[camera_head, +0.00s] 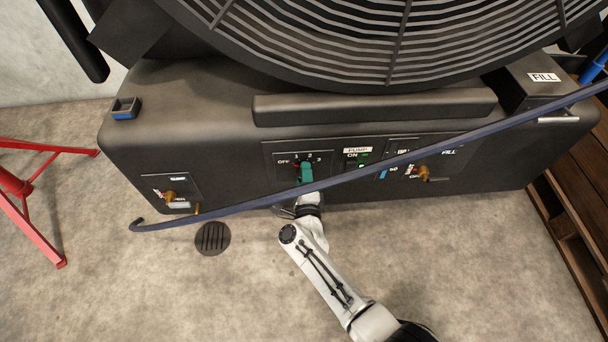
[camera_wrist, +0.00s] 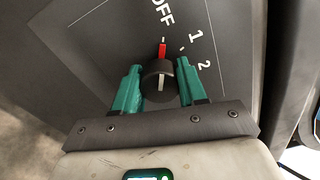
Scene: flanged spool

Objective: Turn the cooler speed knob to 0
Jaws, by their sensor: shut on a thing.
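The cooler speed knob (camera_wrist: 159,78) is black with a white line on its face. It sits on a dark panel marked OFF, 1 and 2 in the wrist view; I see no 0 there. A red mark (camera_wrist: 162,50) at the knob's upper edge lies toward OFF. My gripper (camera_wrist: 159,87) has its teal fingers on both sides of the knob, shut on it. In the head view my gripper (camera_head: 306,173) is at the speed panel (camera_head: 272,154), covering the knob; OFF, 2 and 3 show around it.
The black cooler (camera_head: 220,145) stands on concrete. A dark blue hose (camera_head: 240,205) slants across its front, close to my arm. A pump panel (camera_head: 357,151) is right of the speed panel. A red stand (camera_head: 20,185) is at left, a wooden pallet (camera_head: 565,215) at right.

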